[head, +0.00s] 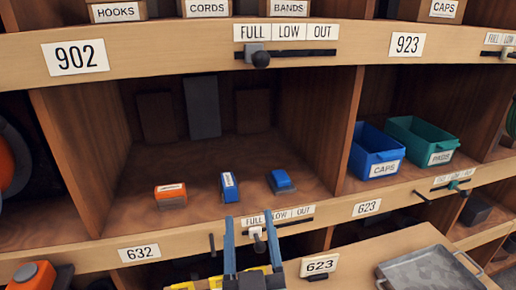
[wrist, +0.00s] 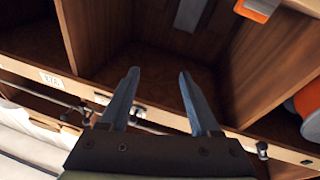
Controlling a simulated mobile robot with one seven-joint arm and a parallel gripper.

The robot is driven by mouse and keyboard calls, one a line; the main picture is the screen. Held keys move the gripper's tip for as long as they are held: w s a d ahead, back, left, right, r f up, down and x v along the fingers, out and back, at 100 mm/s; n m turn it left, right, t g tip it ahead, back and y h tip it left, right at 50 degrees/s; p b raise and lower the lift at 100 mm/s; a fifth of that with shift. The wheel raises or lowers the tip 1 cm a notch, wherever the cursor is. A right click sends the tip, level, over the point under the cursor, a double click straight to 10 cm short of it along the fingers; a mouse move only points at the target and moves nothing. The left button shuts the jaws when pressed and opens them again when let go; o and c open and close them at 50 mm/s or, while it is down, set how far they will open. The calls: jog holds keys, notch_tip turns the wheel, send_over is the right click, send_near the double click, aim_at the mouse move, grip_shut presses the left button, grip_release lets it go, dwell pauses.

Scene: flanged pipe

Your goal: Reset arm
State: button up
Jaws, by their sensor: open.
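My gripper (head: 250,222) is at the bottom centre of the head view, in front of the shelf edge below the open bay. Its two blue-grey fingers are apart, with nothing held between them. The wrist view also shows the fingers spread (wrist: 158,74). A slider knob (head: 257,233) on the lower FULL/LOW/OUT strip shows between the fingers in the head view. I cannot tell whether the fingers touch it. The rest of my arm is mostly out of view.
The bay holds an orange block (head: 171,192), a blue block (head: 229,187) and another blue block (head: 281,181). Blue (head: 367,150) and green (head: 420,136) bins stand in the right bay. A metal tray (head: 430,272) lies at lower right. The upper shelf edge (head: 190,55) crosses above.

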notch_tip(320, 180, up, 22)
jog(key=s+t+p, duration=0.2)
jog(key=t, duration=0.2)
jog(key=s+d+r+m+t+h, duration=0.15)
jog(key=s+r, duration=0.25)
jog(key=r, duration=0.4)
jog(key=s+r+m+t+h, duration=0.15)
jog(key=s+r, duration=0.25)
jog(key=r, duration=0.4)
notch_tip(320, 180, down, 48)
jog(key=b, duration=4.7)
jog(key=shift+d+f+y, duration=0.15)
jog(key=shift+d+y, duration=0.05)
jog(key=shift+y, duration=0.2)
notch_tip(320, 180, up, 48)
jog(key=p, duration=4.8)
jog(key=shift+r, duration=0.2)
